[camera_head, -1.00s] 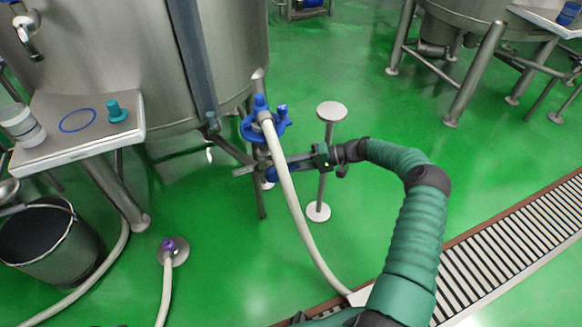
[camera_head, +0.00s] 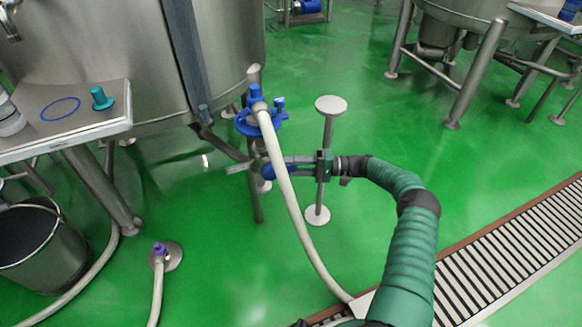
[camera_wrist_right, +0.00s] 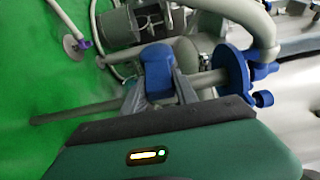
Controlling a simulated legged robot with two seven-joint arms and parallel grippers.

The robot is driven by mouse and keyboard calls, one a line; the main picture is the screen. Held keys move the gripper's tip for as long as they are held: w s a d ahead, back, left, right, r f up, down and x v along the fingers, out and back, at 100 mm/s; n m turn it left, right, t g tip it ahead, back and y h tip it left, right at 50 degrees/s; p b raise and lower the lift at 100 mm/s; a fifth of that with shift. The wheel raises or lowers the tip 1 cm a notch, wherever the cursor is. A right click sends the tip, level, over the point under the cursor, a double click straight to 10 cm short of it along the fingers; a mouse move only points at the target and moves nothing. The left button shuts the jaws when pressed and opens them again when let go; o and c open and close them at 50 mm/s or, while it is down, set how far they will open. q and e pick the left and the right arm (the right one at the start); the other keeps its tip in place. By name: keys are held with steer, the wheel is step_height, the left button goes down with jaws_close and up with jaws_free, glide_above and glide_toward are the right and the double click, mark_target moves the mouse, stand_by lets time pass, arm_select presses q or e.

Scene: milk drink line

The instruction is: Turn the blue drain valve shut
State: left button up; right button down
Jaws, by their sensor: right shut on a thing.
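The blue drain valve handle (camera_head: 268,172) sits low beside the tank leg, under a blue flange (camera_head: 260,121), and is partly hidden behind a pale hose (camera_head: 290,205). In the right wrist view the blue handle (camera_wrist_right: 157,70) stands between my two fingers. My right gripper (camera_head: 294,164) reaches in from the right and is shut on this handle; it also shows in the right wrist view (camera_wrist_right: 157,92). The exact angle of the valve is hard to tell. My left gripper is not in view.
A round-topped metal stand (camera_head: 330,104) rises close behind my right gripper. A tray (camera_head: 100,126) with a teal plug and a blue ring is at left, above a dark bucket (camera_head: 30,245). A slotted floor drain (camera_head: 500,250) runs at right. Green floor behind is open.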

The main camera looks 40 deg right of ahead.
steer(key=shift+s+f, duration=0.1)
steer(key=shift+f, duration=0.15)
steer(key=c, duration=1)
jaws_free()
steer(key=shift+d+f, duration=0.1)
steer(key=shift+d, duration=0.05)
steer(key=shift+o, duration=0.2)
steer(key=shift+r, duration=0.2)
steer(key=b+v, duration=0.8)
steer(key=v, duration=0.8)
steer(key=shift+s+d+f, duration=0.15)
steer(key=shift+s+d, duration=0.1)
steer(key=shift+d, duration=0.1)
